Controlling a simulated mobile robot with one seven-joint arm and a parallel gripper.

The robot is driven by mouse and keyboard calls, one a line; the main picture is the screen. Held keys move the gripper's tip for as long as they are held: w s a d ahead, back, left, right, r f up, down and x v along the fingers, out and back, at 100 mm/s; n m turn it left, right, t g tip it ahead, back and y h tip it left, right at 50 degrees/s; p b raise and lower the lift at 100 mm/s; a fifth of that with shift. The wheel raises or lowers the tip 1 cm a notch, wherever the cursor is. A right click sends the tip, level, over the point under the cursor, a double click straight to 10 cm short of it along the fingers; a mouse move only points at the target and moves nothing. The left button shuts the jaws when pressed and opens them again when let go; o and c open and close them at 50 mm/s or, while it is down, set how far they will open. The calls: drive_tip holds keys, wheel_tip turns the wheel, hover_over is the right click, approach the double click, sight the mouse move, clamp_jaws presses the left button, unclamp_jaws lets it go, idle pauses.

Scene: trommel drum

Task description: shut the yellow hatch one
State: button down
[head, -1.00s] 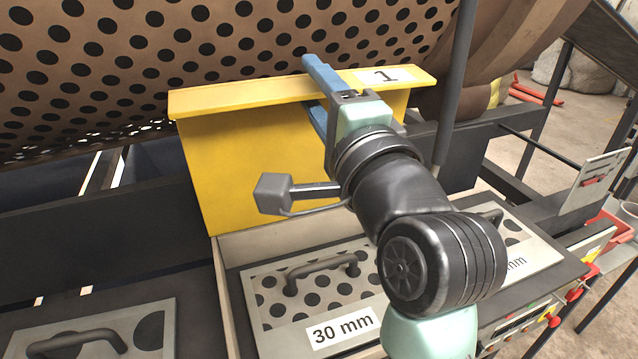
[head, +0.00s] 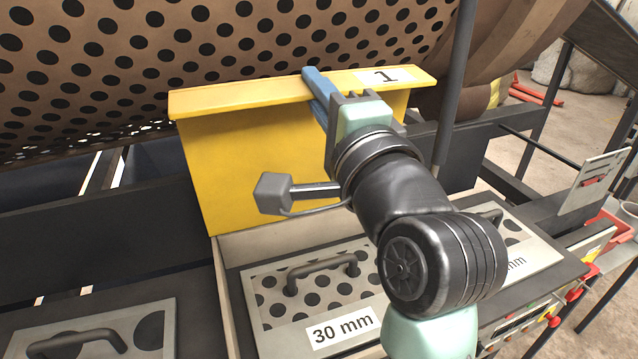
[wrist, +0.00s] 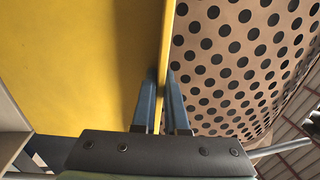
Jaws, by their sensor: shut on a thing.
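The yellow hatch (head: 235,165) labelled 1 stands upright in front of the perforated drum, its flanged top edge (head: 225,98) level with the drum's lower side. My gripper (head: 318,88) is at the top edge, left of the "1" label (head: 380,77). In the wrist view the blue fingers (wrist: 161,95) are closed on either side of the yellow hatch's edge (wrist: 165,45), gripping it. The fingertips' far ends are partly hidden by the edge in the head view.
The perforated drum (head: 180,40) lies just behind the hatch. Below are a "30 mm" screen panel (head: 300,290) with a handle and another handled panel (head: 110,325). A grey post (head: 455,90) rises right of my gripper. Red knobs (head: 556,318) sit at lower right.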

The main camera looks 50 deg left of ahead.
drive_tip(key=shift+f, duration=0.15)
idle(0.4)
drive_tip(key=shift+s+d+f+y+b, duration=0.1)
drive_tip(key=shift+d+f+y+b, duration=0.2)
drive_tip(key=shift+b, duration=0.35)
drive_tip(key=b, duration=0.1)
drive_tip(key=d+b, duration=0.1)
drive_tip(key=s+d+y+b, duration=0.1)
drive_tip(key=shift+d+f, duration=0.25)
